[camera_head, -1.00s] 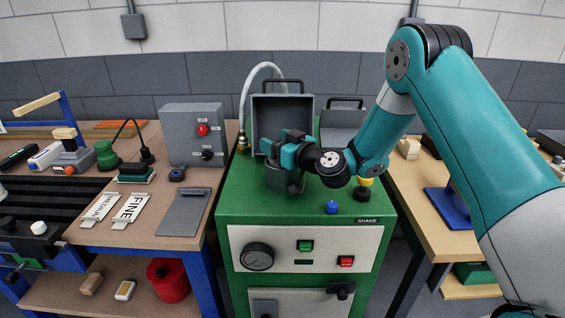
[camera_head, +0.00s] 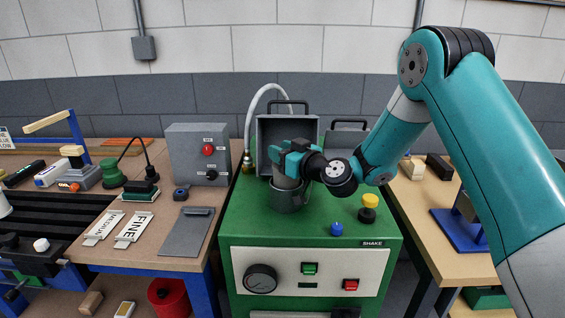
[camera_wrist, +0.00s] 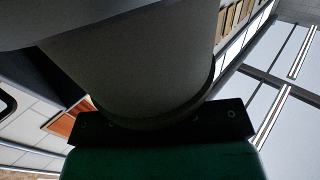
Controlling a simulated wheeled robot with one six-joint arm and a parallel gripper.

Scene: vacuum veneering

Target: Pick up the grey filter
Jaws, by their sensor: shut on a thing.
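My gripper (camera_head: 284,158) is shut on the grey filter (camera_head: 286,181), a dull grey cylinder. The filter shows upright below the jaws, above the dark grey pot (camera_head: 288,202) on the green machine. Its lower end is at or inside the pot's mouth; I cannot tell how deep. In the wrist view the filter (camera_wrist: 140,70) fills the upper middle, against a dark jaw pad (camera_wrist: 165,128).
An open grey lid (camera_head: 267,135) with a handle stands behind the pot. A yellow knob (camera_head: 370,201) and a blue knob (camera_head: 337,229) are at the right on the machine top (camera_head: 245,225). A grey control box (camera_head: 198,154) stands on the left bench.

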